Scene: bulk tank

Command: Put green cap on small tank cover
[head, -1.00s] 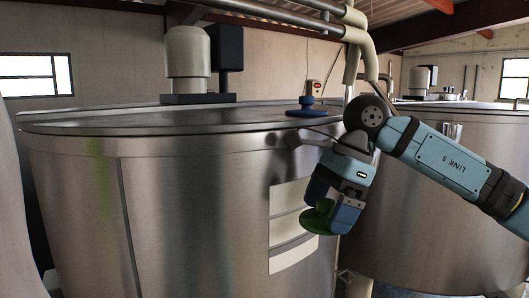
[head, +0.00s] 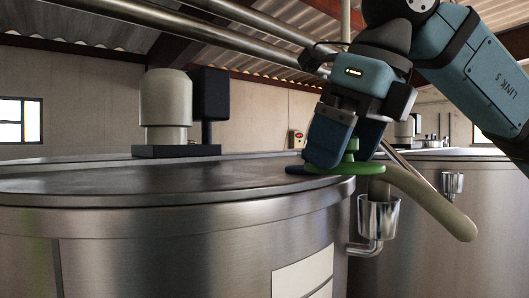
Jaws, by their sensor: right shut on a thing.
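My right gripper (head: 347,152) comes in from the upper right, pointing down, and is shut on the knob of the green cap (head: 345,168). The cap is a flat green disc with an upright knob between the blue fingers. It is at the right rim of the large steel tank (head: 180,240), over or just above its top. My left gripper is not in view.
A beige motor (head: 167,105) with a dark box (head: 209,105) stands on the tank's far side. A beige hose (head: 430,200) and a metal cup (head: 378,218) are right of the tank. A second steel tank (head: 450,240) stands further right. Pipes (head: 150,18) run overhead.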

